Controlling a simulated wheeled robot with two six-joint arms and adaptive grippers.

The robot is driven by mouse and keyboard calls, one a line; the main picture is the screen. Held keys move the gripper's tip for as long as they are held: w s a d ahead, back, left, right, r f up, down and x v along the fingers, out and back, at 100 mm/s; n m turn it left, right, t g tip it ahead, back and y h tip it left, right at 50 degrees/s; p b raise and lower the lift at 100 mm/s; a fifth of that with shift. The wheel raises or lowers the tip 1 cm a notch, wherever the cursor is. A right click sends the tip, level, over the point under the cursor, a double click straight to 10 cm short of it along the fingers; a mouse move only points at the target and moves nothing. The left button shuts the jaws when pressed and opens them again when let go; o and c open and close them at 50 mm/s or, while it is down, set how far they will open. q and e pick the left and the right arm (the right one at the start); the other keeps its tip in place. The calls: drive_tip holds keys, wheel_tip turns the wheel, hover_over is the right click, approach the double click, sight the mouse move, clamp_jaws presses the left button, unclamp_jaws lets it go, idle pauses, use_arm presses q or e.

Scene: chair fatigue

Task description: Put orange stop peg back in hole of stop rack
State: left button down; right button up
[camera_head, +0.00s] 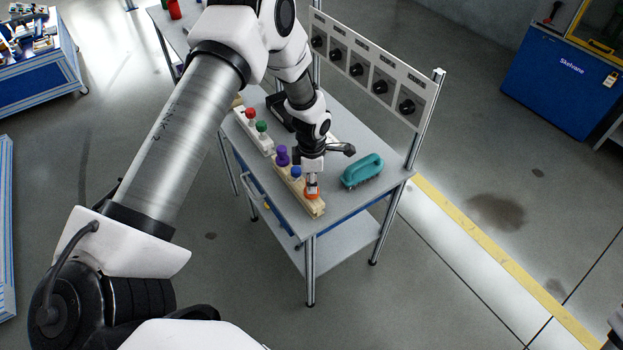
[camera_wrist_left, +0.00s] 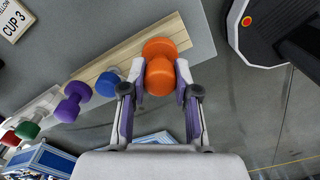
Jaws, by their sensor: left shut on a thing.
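The wooden stop rack (camera_head: 317,209) lies along the near edge of the grey table and shows in the left wrist view (camera_wrist_left: 135,50). A purple peg (camera_head: 282,156) and a blue peg (camera_head: 296,172) stand in it; the left wrist view shows the purple peg (camera_wrist_left: 73,100) and the blue peg (camera_wrist_left: 108,84). My left gripper (camera_head: 312,186) is shut on the orange stop peg (camera_head: 313,195) at the rack's near end. In the left wrist view the orange peg (camera_wrist_left: 160,70) sits between the fingertips (camera_wrist_left: 160,77). Its lower end is hidden, so its seating is unclear. My right gripper is not in view.
A teal-handled brush (camera_head: 362,170) lies right of the rack. A white rack with a red peg (camera_head: 250,113) and a green peg (camera_head: 261,127) continues the row behind. A panel with several black knobs (camera_head: 356,69) stands along the table's far side.

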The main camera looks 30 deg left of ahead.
use_arm(q)
drive_tip(key=shift+f+b, duration=0.3)
drive_tip(key=shift+f, duration=0.5)
drive_tip(key=c, duration=0.8)
unclamp_jaws()
wheel_tip(320, 180, up, 12)
drive_tip(key=shift+r, duration=0.1)
